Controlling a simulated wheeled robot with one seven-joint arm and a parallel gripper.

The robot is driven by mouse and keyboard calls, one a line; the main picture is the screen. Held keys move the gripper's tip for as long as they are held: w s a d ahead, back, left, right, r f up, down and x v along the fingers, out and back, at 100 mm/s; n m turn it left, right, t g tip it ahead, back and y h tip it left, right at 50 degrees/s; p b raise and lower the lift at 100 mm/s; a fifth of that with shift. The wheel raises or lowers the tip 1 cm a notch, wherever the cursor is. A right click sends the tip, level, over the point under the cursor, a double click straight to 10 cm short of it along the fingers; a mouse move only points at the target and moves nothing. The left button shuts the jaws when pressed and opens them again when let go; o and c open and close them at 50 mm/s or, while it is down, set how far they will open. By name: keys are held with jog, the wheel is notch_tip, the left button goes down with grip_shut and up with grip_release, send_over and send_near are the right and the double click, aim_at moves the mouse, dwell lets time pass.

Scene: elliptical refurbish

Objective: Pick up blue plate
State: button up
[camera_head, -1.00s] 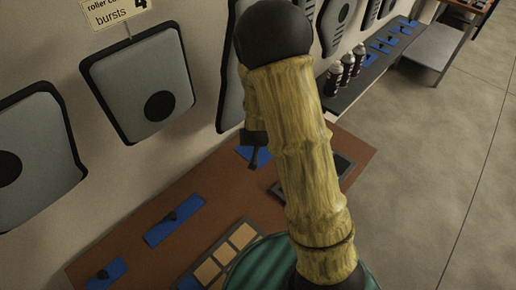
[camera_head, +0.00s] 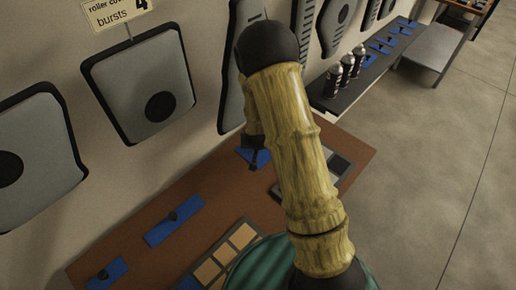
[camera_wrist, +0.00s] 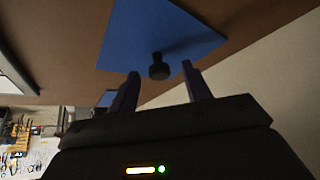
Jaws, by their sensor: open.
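A flat blue plate (camera_wrist: 160,32) with a short black knob (camera_wrist: 159,68) fills the upper middle of the wrist view. My gripper (camera_wrist: 160,72) is open, with one finger on each side of the knob in that view; I cannot tell whether the fingers touch anything. In the head view, this plate (camera_head: 262,156) lies on the brown table, partly hidden by my gripper (camera_head: 253,168) and arm. Two more blue plates with dark knobs lie on the table, one at left centre (camera_head: 160,233) and one at lower left (camera_head: 100,279).
The brown table (camera_head: 215,190) stands against a wall with hanging grey panels (camera_head: 120,80). A tray with tan squares (camera_head: 225,255) and a dark sectioned tray (camera_head: 342,165) rest on it. Several dark cans (camera_head: 346,68) stand on a shelf behind. Open floor (camera_head: 430,180) is at right.

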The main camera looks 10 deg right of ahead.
dwell(0.5)
jog(key=c, duration=0.8)
jog(key=shift+c, duration=0.2)
